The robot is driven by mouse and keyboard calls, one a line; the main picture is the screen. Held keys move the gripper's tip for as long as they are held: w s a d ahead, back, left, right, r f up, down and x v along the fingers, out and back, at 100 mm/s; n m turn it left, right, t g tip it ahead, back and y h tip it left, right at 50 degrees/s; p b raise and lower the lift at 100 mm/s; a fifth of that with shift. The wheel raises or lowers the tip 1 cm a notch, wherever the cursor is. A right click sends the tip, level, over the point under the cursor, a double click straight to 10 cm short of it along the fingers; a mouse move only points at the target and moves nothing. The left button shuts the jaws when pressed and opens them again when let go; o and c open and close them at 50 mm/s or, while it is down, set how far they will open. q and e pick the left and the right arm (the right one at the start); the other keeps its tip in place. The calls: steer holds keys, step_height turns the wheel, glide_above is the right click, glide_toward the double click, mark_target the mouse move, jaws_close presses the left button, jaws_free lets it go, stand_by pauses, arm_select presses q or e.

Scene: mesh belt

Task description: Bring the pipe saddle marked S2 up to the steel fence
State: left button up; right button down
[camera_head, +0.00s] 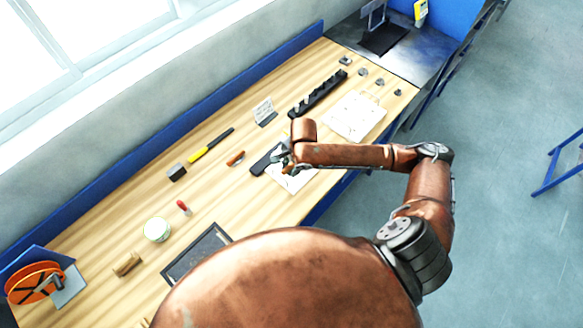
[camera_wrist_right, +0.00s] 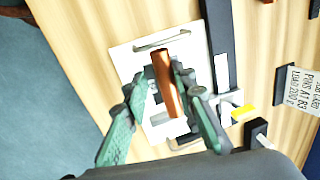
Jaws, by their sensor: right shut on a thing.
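My right gripper (camera_head: 284,160) is low over a white plate (camera_head: 302,182) near the table's front edge. In the right wrist view the right gripper (camera_wrist_right: 165,80) has its green fingers shut on a copper-coloured cylinder (camera_wrist_right: 166,88), above the white plate (camera_wrist_right: 125,60). A dark bar (camera_head: 264,160) lies beside the plate, and a pale metal strip (camera_wrist_right: 222,74) shows along it in the wrist view. I cannot tell surely which part is the steel fence. Several small grey metal pieces, one here (camera_head: 363,71), lie at the far right. No S2 mark is readable. My left gripper is out of view.
A black notched rack (camera_head: 318,94) and a second white sheet (camera_head: 355,116) lie beyond the gripper. A card (camera_head: 264,111) stands behind. A yellow-handled tool (camera_head: 211,145), a small brown piece (camera_head: 235,158), a round tub (camera_head: 157,230) and a dark tray (camera_head: 200,251) are to the left.

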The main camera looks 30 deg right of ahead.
steer(key=shift+w+d+f+b, duration=0.2)
steer(key=shift+w+f, duration=0.75)
steer(key=shift+w, duration=0.1)
steer(key=shift+w+d+f+b, duration=0.15)
steer(key=shift+w+f, duration=0.85)
steer(key=shift+w, duration=0.05)
steer(key=shift+w+d+f+b, duration=0.2)
steer(key=shift+w+f, duration=0.75)
steer(key=shift+w, duration=0.1)
steer(key=shift+s+d+p, duration=0.1)
steer(key=shift+d+p, duration=0.45)
steer(key=shift+p, duration=0.05)
steer(key=c, duration=1.5)
jaws_free()
steer(key=shift+s+r, duration=0.1)
steer(key=shift+r, duration=0.1)
steer(key=r, duration=0.3)
steer(key=s+r, duration=0.1)
steer(key=r, duration=0.3)
steer(key=s+r, duration=0.1)
steer(key=r, duration=0.3)
steer(key=shift+d+r, duration=0.2)
steer(key=shift+d, duration=0.15)
